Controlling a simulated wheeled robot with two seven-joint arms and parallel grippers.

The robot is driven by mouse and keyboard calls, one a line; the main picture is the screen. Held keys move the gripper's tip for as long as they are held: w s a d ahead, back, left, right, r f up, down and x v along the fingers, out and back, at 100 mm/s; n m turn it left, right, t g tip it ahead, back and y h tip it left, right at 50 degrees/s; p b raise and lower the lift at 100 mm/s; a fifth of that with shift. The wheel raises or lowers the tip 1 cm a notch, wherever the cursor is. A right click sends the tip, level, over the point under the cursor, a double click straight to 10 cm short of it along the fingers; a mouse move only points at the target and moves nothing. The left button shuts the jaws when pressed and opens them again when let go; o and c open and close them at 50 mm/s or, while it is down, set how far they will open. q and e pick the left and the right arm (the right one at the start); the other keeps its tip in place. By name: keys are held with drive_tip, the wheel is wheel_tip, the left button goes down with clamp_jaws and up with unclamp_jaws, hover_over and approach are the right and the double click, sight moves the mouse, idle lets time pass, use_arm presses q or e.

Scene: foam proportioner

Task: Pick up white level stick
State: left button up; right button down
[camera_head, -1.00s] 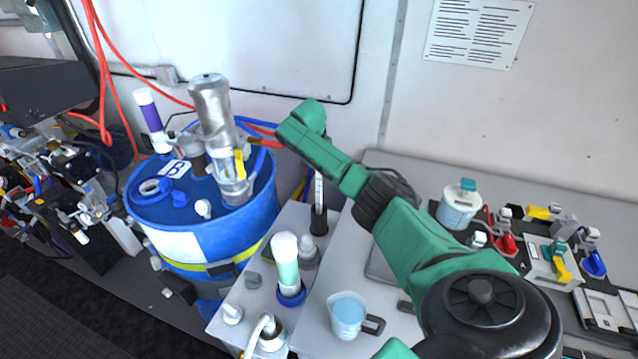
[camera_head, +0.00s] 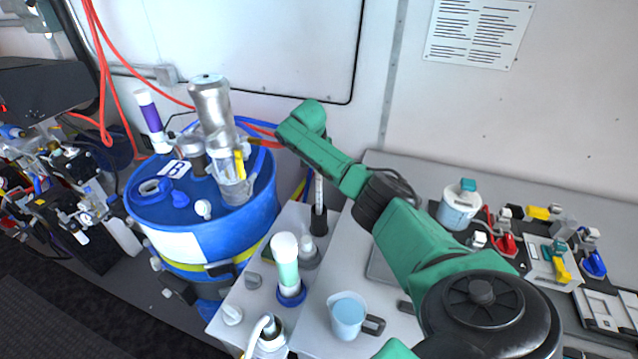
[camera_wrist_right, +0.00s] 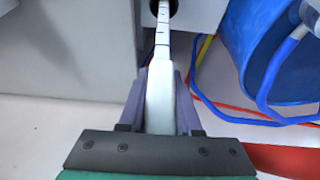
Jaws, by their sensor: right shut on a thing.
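The white level stick (camera_head: 319,193) stands upright in a black holder (camera_head: 319,222) on the grey bench in the head view. It has dark marks along its length. In the right wrist view the stick (camera_wrist_right: 162,75) runs between the two fingers, its far end in the dark holder. My right gripper (camera_wrist_right: 161,92) is shut on the stick's upper part. In the head view my green right arm reaches in from the lower right and hides the fingers and the stick's top. My left gripper is not in view.
A blue drum (camera_head: 215,232) with pump fittings stands left of the bench. A green-filled cylinder (camera_head: 287,268) and a jug (camera_head: 348,314) stand near the holder. Red hoses (camera_head: 103,80) hang at left.

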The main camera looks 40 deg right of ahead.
drive_tip(key=shift+r, duration=0.15)
drive_tip(key=shift+r+b, duration=0.3)
wheel_tip(320, 180, up, 8)
drive_tip(key=b, duration=0.3)
drive_tip(key=shift+w+r, duration=0.1)
drive_tip(key=shift+r, duration=0.05)
wheel_tip(320, 180, up, 6)
wheel_tip(320, 180, up, 5)
drive_tip(key=p, duration=0.3)
